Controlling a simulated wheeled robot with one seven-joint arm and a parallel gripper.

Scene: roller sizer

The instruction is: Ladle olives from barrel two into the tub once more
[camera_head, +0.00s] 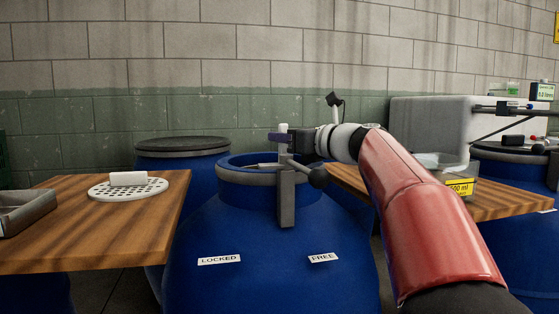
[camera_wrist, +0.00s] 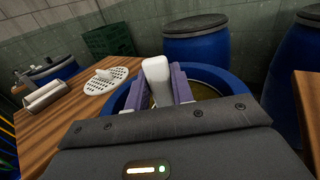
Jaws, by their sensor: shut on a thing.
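An open blue barrel (camera_head: 275,255) stands in the middle, with LOCKED and FREE labels on its front. No number shows on it. Its blue rim (camera_wrist: 120,103) and yellowish liquid (camera_wrist: 203,91) show in the wrist view. My gripper (camera_head: 285,139) is above the barrel mouth, its purple fingers shut on an upright white handle (camera_wrist: 158,82), which I take for the ladle's. The handle's lower end and any bowl are hidden, and I cannot make out olives. A clear tub (camera_head: 437,161) stands on the right board, partly behind my red arm, by a yellow 500 ml label (camera_head: 460,188).
A grey bracket with a ball-ended lever (camera_head: 318,177) is on the barrel's front rim. The left wooden board (camera_head: 90,235) holds a white perforated disc (camera_head: 110,190) with a white grip and a metal tray (camera_head: 25,209). A dark-lidded barrel (camera_head: 183,145) stands behind. A grey box stands back right.

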